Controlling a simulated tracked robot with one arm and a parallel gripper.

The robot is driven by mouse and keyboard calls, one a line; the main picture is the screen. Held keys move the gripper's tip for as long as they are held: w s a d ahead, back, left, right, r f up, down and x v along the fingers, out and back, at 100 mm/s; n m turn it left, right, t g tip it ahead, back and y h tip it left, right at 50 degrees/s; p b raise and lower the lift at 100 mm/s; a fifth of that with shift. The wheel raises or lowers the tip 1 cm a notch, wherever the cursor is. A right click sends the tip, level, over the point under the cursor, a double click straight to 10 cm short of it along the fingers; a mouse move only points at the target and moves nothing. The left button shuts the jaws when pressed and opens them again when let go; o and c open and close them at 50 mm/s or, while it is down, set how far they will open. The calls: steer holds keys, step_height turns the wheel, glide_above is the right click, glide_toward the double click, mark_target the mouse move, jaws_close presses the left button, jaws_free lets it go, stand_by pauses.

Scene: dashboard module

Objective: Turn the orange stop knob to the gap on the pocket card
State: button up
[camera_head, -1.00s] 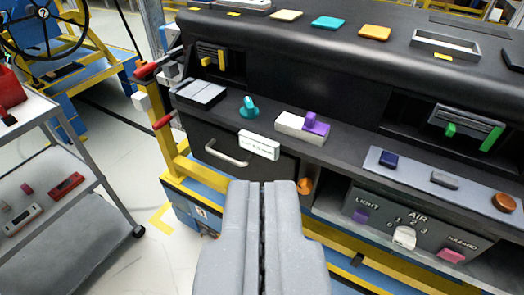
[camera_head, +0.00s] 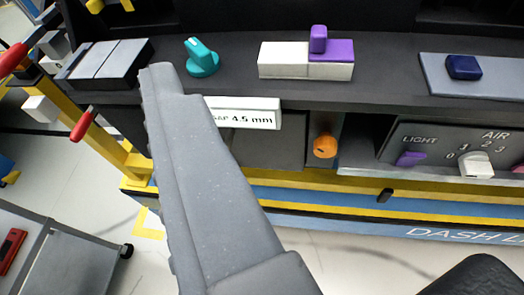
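The orange knob (camera_head: 325,146) sits under the shelf edge, right of the dark drawer front (camera_head: 270,141). The white card (camera_head: 245,112) hangs at the shelf's front edge, up and left of the knob. Its text reads "4.5 mm", with the word before it partly hidden. My gripper (camera_head: 160,75) shows as one large grey finger reaching up and left across the middle. It covers the drawer handle and the card's left end. The other finger cannot be made out. The orange knob is clear of the visible finger.
On the shelf are a grey box (camera_head: 105,62), a white block (camera_head: 285,60) with a purple piece (camera_head: 330,48), and a plate with a blue button (camera_head: 463,67). An AIR panel (camera_head: 440,139) is at right. A yellow post (camera_head: 100,130) and grey trolley (camera_head: 60,262) stand left.

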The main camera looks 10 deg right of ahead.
steer(key=w+f+m+h+p, duration=0.2)
steer(key=w+f+p, duration=0.25)
steer(key=f, duration=0.45)
steer(key=h+p, duration=0.9)
glide_toward(324, 153)
steer(key=shift+n+g, duration=0.3)
steer(key=shift+g, duration=0.1)
steer(key=x, duration=0.5)
steer(key=b+x, duration=0.1)
steer(key=x, duration=0.2)
steer(key=shift+a+r, duration=0.1)
steer(key=shift+r, duration=0.2)
steer(key=c, duration=1)
